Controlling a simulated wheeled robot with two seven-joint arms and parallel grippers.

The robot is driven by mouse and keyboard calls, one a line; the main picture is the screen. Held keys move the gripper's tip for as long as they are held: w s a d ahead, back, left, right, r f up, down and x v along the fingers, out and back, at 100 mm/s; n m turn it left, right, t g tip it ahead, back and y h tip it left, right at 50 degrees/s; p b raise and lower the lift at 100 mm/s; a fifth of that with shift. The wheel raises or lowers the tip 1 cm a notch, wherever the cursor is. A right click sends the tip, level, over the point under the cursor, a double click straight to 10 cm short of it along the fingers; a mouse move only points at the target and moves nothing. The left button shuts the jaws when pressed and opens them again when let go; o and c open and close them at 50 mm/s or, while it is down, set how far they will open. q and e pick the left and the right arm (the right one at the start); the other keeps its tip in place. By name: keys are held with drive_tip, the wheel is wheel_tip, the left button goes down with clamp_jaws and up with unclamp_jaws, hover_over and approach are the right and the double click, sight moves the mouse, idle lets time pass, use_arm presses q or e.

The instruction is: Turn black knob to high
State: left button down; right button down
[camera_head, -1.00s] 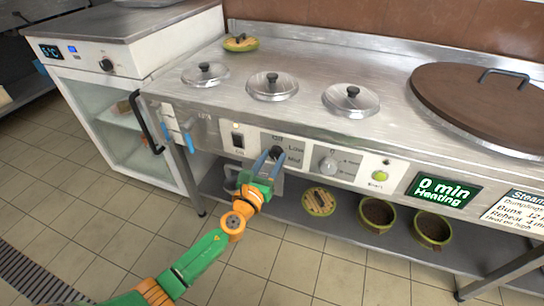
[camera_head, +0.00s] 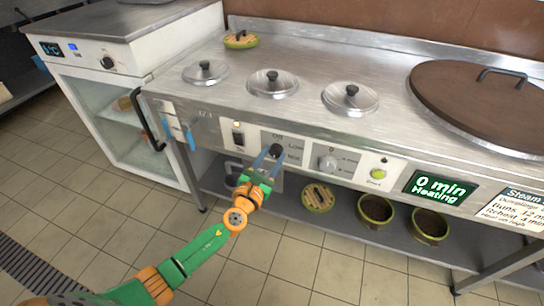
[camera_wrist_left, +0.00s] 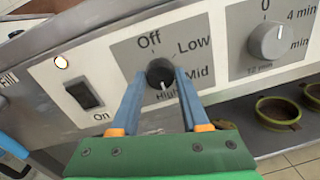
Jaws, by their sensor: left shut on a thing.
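The black knob (camera_wrist_left: 160,73) sits on a grey plate marked Off, Low, Mid and High on the stove's front panel. Its white pointer line points down, close to the High label (camera_wrist_left: 167,95). In the head view the black knob (camera_head: 276,151) is partly covered by my fingers. My left gripper (camera_wrist_left: 160,78) is shut on the knob, one blue finger at each side; it also shows in the head view (camera_head: 268,157). My right gripper is not in view.
Left of the knob are a black rocker switch (camera_wrist_left: 84,94) and a lit lamp (camera_wrist_left: 61,62). Right of it is a grey timer knob (camera_wrist_left: 270,42). A green-lit display (camera_head: 442,188) reads 0 min Heating. Lidded pots (camera_head: 272,84) are set in the steel top.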

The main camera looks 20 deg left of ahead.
use_arm(q)
drive_tip(key=shift+c, duration=2)
unclamp_jaws()
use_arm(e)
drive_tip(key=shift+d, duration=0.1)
use_arm(q)
drive_tip(key=s+p, duration=0.1)
drive_tip(key=s, duration=0.6)
drive_tip(key=shift+a, duration=0.35)
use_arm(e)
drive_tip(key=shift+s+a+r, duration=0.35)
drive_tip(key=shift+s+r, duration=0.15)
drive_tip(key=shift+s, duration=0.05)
